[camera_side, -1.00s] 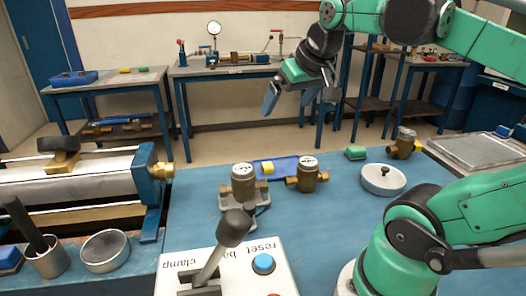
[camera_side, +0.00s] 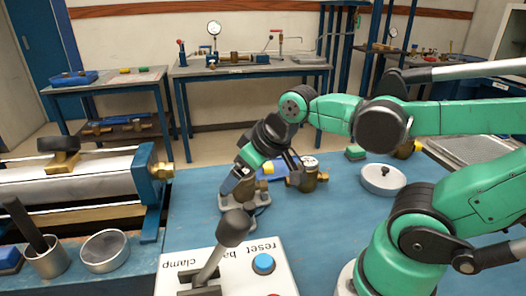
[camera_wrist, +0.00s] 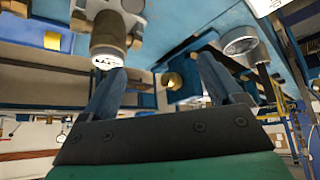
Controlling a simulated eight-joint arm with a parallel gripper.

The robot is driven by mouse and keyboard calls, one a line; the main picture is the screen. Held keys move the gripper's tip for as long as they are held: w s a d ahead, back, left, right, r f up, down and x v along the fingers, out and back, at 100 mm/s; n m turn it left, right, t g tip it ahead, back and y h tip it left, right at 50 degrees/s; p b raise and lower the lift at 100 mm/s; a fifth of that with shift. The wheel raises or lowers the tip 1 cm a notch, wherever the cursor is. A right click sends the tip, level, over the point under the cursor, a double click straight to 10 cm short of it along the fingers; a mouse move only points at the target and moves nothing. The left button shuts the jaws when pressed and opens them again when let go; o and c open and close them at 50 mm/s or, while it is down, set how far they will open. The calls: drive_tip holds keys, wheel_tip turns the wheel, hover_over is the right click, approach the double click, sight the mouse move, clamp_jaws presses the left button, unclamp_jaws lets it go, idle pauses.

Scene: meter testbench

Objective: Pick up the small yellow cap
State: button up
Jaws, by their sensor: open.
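The small yellow cap (camera_side: 268,167) shows beside my gripper on the blue tray in the side view, partly crowded by the arm. In the wrist view, a small yellow piece (camera_wrist: 52,40) lies on a blue surface at the upper left, outside the fingers. My gripper (camera_side: 262,178) is open, low over the table at the left brass meter, which it largely hides. In the wrist view, my gripper (camera_wrist: 162,68) has nothing between its fingers; a brass meter (camera_wrist: 108,40) with a white face is close to the left finger. Contact with it cannot be told.
A second brass meter (camera_side: 312,177) stands just right of my gripper. The lever box (camera_side: 245,270) is in front, the clamp bench (camera_side: 80,185) at left. The blue table between meter and lid is clear.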

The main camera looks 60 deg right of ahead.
drive_tip(key=w+d+n+g, duration=0.2)
drive_tip(key=w+d, duration=0.2)
drive_tip(key=d, duration=0.2)
drive_tip(key=n+y, duration=0.4)
drive_tip(key=n, duration=0.2)
hover_over(268, 164)
drive_tip(key=s+d, duration=0.2)
drive_tip(key=shift+g, duration=0.3)
wheel_tip(268, 164, down, 9)
drive_tip(key=shift+s+r, duration=0.1)
drive_tip(key=shift+r, duration=0.1)
drive_tip(key=shift+f+n, duration=0.3)
drive_tip(key=x, duration=0.5)
drive_tip(key=shift+r, duration=0.1)
clamp_jaws()
